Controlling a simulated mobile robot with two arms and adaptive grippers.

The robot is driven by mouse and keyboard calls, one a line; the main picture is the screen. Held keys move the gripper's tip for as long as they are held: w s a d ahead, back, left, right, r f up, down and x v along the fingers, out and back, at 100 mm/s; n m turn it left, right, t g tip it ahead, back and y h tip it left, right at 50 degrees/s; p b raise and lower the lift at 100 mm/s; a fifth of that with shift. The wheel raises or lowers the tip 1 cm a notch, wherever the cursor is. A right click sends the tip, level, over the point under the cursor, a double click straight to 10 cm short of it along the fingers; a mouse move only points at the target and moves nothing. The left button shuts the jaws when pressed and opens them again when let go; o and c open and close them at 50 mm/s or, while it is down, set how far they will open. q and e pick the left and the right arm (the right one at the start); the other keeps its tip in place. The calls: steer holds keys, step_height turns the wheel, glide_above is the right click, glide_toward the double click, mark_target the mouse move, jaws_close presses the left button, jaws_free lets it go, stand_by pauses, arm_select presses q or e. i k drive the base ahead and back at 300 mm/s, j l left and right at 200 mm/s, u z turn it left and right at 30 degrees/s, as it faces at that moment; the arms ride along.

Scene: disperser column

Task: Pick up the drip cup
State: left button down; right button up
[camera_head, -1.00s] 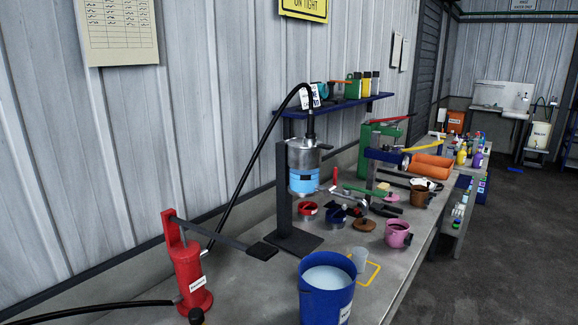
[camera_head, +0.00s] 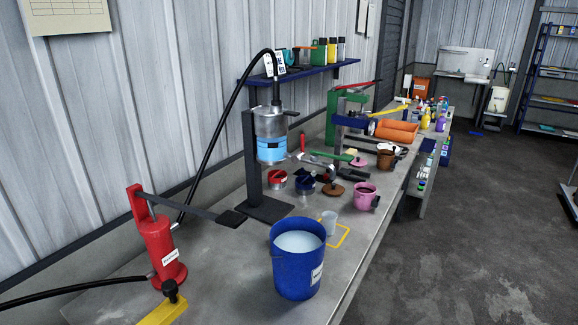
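A small translucent cup (camera_head: 329,222), which looks like the drip cup, stands upright on the grey bench (camera_head: 352,262). It is at a yellow square outline (camera_head: 344,237), just behind the blue bucket (camera_head: 298,275), whose rim comes close to hiding its lower left side. The cup's inside is too small to make out. Neither of my grippers is in view.
The disperser column (camera_head: 254,165) with its metal cylinder (camera_head: 271,132) stands behind the cup. A pink mug (camera_head: 364,196) and a brown mug (camera_head: 385,159) stand farther back. A red hand pump (camera_head: 158,250) is at left. Open floor (camera_head: 450,250) lies right of the bench.

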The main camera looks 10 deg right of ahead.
mark_target(329, 224)
steer(key=l+z, duration=0.35)
steer(key=i+l+z, duration=0.1)
steer(key=l+z, duration=0.3)
steer(key=l, duration=0.15)
steer(key=i+l+z, duration=0.15)
steer(key=l+z, duration=0.2)
steer(key=l, duration=0.1)
